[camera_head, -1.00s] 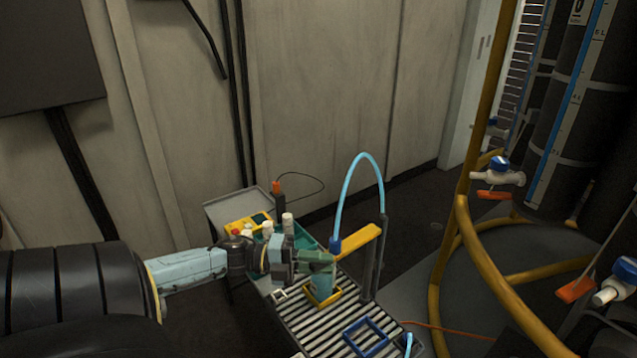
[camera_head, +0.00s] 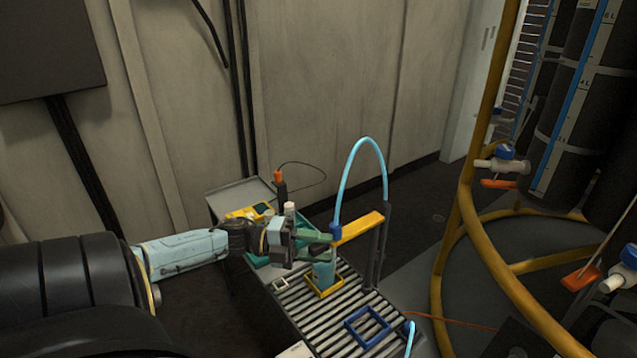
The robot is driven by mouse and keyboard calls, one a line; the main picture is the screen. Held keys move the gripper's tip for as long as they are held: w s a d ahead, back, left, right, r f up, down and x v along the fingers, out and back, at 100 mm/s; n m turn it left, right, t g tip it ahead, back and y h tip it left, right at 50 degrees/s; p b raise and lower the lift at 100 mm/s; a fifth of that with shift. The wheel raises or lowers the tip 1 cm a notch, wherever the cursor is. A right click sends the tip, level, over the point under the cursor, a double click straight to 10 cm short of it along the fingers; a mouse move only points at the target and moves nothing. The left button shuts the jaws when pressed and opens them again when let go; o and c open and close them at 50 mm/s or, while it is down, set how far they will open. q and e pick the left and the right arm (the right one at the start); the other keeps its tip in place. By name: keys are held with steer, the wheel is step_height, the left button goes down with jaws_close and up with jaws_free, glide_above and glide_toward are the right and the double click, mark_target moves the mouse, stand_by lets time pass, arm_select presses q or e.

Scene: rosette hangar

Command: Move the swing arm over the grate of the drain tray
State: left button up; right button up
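The yellow swing arm (camera_head: 361,226) reaches left from a dark post (camera_head: 376,258) at the right side of the drain tray. A light blue hose (camera_head: 362,142) loops up from it, with a dark blue fitting (camera_head: 336,231) at its free end. In the picture that end lies above the slatted grate (camera_head: 303,305). A teal cup (camera_head: 323,275) stands in a yellow square frame (camera_head: 325,291) on the grate. My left gripper (camera_head: 326,246) is open, its green fingers parted just left of the fitting and above the cup; contact is unclear. My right gripper is not in view.
An empty blue square frame (camera_head: 367,327) sits on the grate nearer me. Behind my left gripper are a teal bin, a white bottle (camera_head: 290,210) and a yellow device (camera_head: 245,212). A yellow pipe frame (camera_head: 464,225) with dark cylinders stands at right.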

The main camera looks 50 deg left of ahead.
arm_select(q)
steer(key=v, duration=1.3)
steer(key=shift+a, duration=0.15)
